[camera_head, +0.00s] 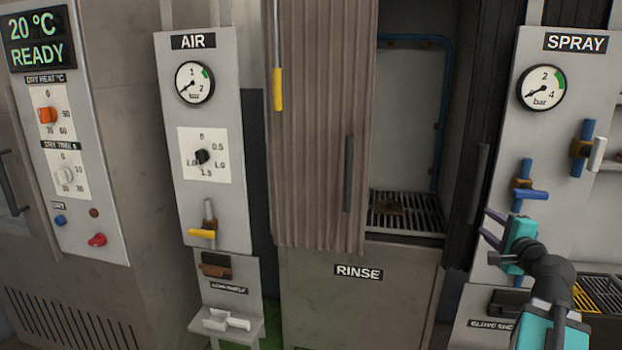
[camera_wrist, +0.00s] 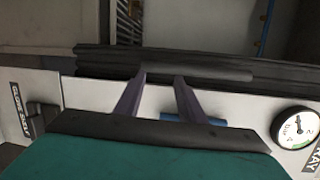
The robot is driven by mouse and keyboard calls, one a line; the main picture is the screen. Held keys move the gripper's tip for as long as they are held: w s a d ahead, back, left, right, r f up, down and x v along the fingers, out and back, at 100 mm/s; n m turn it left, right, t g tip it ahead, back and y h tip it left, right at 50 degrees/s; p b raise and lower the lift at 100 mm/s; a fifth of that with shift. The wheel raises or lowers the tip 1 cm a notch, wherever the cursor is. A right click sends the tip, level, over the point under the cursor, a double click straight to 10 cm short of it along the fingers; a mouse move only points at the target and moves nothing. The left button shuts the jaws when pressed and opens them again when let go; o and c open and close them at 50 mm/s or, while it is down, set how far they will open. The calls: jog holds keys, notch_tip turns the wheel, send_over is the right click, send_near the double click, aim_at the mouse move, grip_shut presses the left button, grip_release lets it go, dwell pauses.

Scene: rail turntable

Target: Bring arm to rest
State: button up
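My gripper (camera_head: 484,222) is at the right in the head view, in front of the SPRAY panel (camera_head: 500,265) and near the dark right curtain edge of the RINSE cabin (camera_head: 484,130). In the wrist view its two fingers (camera_wrist: 161,74) stand apart with nothing seen between them. A dark bar-shaped handle (camera_wrist: 220,73) lies just beyond the fingertips. I cannot tell whether they touch it. My arm comes in from the lower right.
Blue-handled valves (camera_head: 530,194) are close to my gripper. The AIR panel (camera_head: 215,130) and READY oven (camera_head: 95,200) stand left.

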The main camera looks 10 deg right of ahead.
jog(key=w+a+f+n+g+y+p, duration=0.1)
jog(key=w+a+f+g+y+p, duration=0.2)
jog(key=a+f, duration=0.75)
jog(key=w+a+f+n+g+y, duration=0.1)
jog(key=w+a+f+n+y, duration=0.1)
jog(key=w+a+f, duration=0.65)
jog(key=s+a+f+n+g+y+p, duration=0.1)
jog(key=s+a+f+n+g, duration=0.3)
jog(key=a+f, duration=0.6)
jog(key=s+a+f+g+y+p, duration=0.15)
jog(key=s+a+f, duration=0.5)
jog(key=f, duration=0.65)
jog(key=s+a+f+n+g+p, duration=0.1)
jog(key=s+a+f+n+g, duration=0.2)
jog(key=s+a+f, duration=0.45)
jog(key=s+a+f+n+g+p, duration=0.1)
jog(key=s+a+f+n+g, duration=0.25)
jog(key=s+f, duration=0.55)
jog(key=s+d+f+n+g+h, duration=0.1)
jog(key=s+d+n+g+h, duration=0.1)
jog(key=s, duration=0.7)
jog(key=s+d+f+n+g+h, duration=0.2)
jog(key=s+n, duration=0.3)
jog(key=s, duration=0.4)
jog(key=shift+d+n+g+p, duration=0.35)
jog(key=shift+g, duration=0.55)
jog(key=shift+s+f, duration=0.1)
